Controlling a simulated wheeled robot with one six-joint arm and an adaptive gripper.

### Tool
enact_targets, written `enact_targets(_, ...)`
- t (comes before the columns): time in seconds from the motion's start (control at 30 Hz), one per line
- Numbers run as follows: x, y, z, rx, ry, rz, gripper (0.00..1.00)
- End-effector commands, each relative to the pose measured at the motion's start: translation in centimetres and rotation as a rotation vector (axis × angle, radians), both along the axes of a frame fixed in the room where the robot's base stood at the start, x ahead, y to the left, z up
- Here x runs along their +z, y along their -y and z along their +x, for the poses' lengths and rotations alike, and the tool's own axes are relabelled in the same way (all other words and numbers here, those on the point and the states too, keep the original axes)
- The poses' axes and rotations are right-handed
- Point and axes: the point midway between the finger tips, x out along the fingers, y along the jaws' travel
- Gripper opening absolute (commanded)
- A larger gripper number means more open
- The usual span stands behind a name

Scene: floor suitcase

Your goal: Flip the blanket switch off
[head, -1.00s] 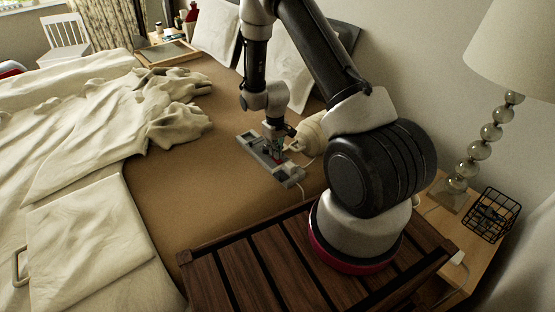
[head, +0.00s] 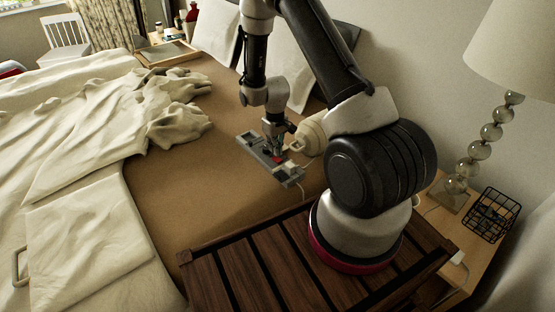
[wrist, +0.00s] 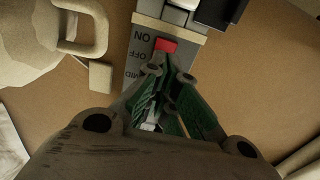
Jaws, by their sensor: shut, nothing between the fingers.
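The blanket control is a grey strip (head: 254,151) lying on the tan bed surface. In the wrist view the control (wrist: 137,70) carries the labels ON, OFF and MID in a row. Its red switch (wrist: 165,45) sits beside the labels, nearer ON than OFF; the red also shows in the head view (head: 277,160). My gripper (head: 272,151) is shut and empty, pointing down over the strip. In the wrist view its fingertips (wrist: 169,74) are just below the red switch; whether they touch it I cannot tell. The fingers cover part of the strip.
A pale jug (head: 313,134) with a handle stands close beside the control; it also shows in the wrist view (wrist: 35,45). A rumpled blanket (head: 95,115) lies to the left. A lamp (head: 470,165) and wire basket (head: 492,214) stand at right. Bare bed (head: 210,190) lies in front.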

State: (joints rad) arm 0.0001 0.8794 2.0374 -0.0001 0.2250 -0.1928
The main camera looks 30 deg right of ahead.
Motion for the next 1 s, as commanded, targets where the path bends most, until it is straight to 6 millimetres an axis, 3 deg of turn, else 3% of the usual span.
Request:
enact_targets(0.5,4.3,0.0,0.0,0.000,0.000,0.000,0.00)
enact_targets(1.0,4.5,0.0,0.0,0.000,0.000,0.000,0.00)
